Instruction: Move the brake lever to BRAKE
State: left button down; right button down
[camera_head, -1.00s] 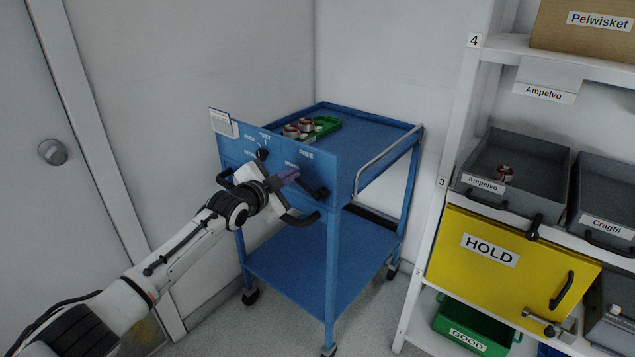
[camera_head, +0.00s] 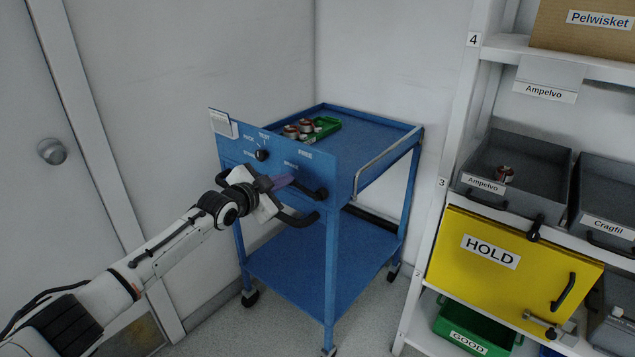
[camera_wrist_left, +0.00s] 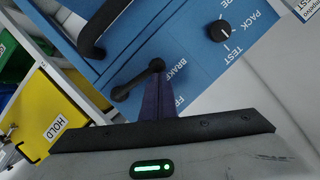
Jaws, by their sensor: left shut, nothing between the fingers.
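The brake lever (camera_head: 311,190) is a short black bar on the blue cart's front panel, below the BRAKE and FREE lettering. In the head view it slants down to the right. It also shows in the left wrist view (camera_wrist_left: 136,81), with one rounded end beside my fingertips. My left gripper (camera_head: 286,181) is shut and empty, its purple fingers pointing at the panel by the lever's left end. The fingers also show in the left wrist view (camera_wrist_left: 157,90), partly covering the lettering. I cannot tell whether they touch the lever. My right gripper is out of view.
A black dial (camera_head: 262,155) sits left of the lever. A black cart handle (camera_head: 298,220) runs below, partly behind my gripper. A green tray (camera_head: 326,125) with copper-wound parts rests on the cart (camera_head: 375,128). Shelving with a yellow HOLD panel (camera_head: 505,265) stands right.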

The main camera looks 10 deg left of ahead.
pick_arm(q)
jog(key=d+r+p+v, duration=0.1)
jog(key=p+v, duration=0.4)
jog(key=v, duration=0.8)
jog(key=shift+w+d+r+p, duration=0.2)
jog(key=shift+r+p, duration=0.2)
jog(key=shift+r, duration=0.25)
jog(key=s+d+f+n+g, duration=0.15)
jog(key=s+d+f, duration=0.25)
jog(key=s+f, duration=0.5)
jog(key=s+d+f+n+g, duration=0.1)
jog(key=s+f+n, duration=0.1)
jog(key=s+f, duration=0.5)
jog(key=s+d+f+n+g+y, duration=0.1)
jog(key=s+f+n, duration=0.2)
jog(key=s, duration=0.9)
jog(key=s+d+f+n+g, duration=0.1)
jog(key=s+f+n+g, duration=0.1)
jog(key=s+f, duration=0.8)
jog(key=shift+s+f, duration=0.2)
jog(key=shift+f, duration=0.15)
